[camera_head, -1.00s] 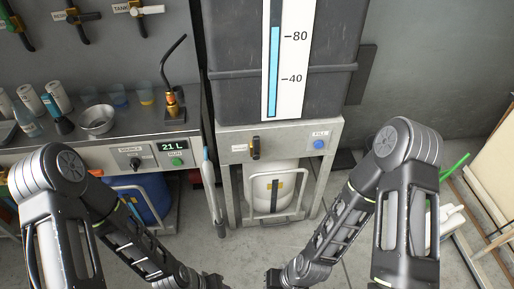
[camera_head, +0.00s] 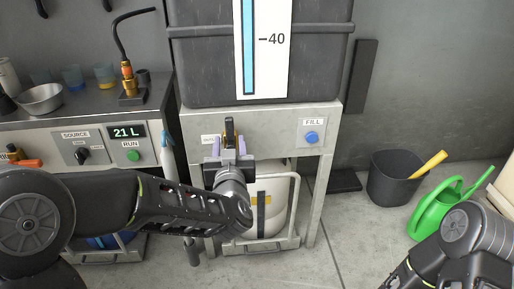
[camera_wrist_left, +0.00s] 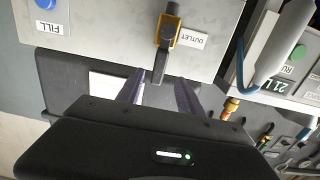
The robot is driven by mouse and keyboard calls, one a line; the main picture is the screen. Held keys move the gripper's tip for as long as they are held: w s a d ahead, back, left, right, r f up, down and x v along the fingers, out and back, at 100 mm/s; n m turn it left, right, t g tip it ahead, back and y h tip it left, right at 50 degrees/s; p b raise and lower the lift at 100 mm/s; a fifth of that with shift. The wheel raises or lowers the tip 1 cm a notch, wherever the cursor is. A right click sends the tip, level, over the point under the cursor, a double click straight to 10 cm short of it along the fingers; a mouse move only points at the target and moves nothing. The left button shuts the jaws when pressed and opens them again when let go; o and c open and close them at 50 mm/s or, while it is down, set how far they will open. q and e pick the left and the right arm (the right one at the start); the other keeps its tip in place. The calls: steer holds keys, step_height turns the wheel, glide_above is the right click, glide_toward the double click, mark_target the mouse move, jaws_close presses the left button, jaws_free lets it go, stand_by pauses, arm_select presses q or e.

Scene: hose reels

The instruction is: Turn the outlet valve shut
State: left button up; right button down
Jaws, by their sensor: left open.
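The outlet valve (camera_head: 230,128) is on the grey panel below the water tank, with a brass-yellow body and a dark lever. In the left wrist view the valve (camera_wrist_left: 168,32) sits beside the OUTLET label, and its lever points toward my gripper. My left gripper (camera_head: 229,146) is open in front of the valve, with one purple finger on each side of the lever. In the left wrist view the gripper's fingers (camera_wrist_left: 160,88) stand apart, with the lever's end between them. I cannot tell whether they touch it. My right gripper is out of view; only my right arm shows at lower right.
A blue FILL button (camera_head: 311,138) is right of the valve. A white container (camera_head: 272,200) stands below, partly hidden by my left arm. The left bench carries a 21 L display (camera_head: 127,132) and SOURCE knob (camera_head: 82,154). A dark bin (camera_head: 397,180) and green watering can (camera_head: 440,213) stand right.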

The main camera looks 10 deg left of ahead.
mark_target(229, 126)
arm_select(q)
steer(key=shift+d+r+y, duration=0.15)
steer(key=shift+r+y, duration=0.25)
steer(key=shift+r, duration=0.35)
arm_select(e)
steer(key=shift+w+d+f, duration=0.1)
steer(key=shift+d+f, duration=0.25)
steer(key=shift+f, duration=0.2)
arm_select(q)
steer(key=shift+w, duration=0.1)
steer(key=shift+w+f, duration=0.15)
steer(key=shift+w, duration=0.4)
steer(key=b+x, duration=0.2)
steer(key=x, duration=0.4)
steer(key=shift+w, duration=0.25)
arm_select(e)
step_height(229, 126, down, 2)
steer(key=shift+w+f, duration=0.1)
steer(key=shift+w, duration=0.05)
arm_select(q)
steer(key=shift+c, duration=0.5)
jaws_close()
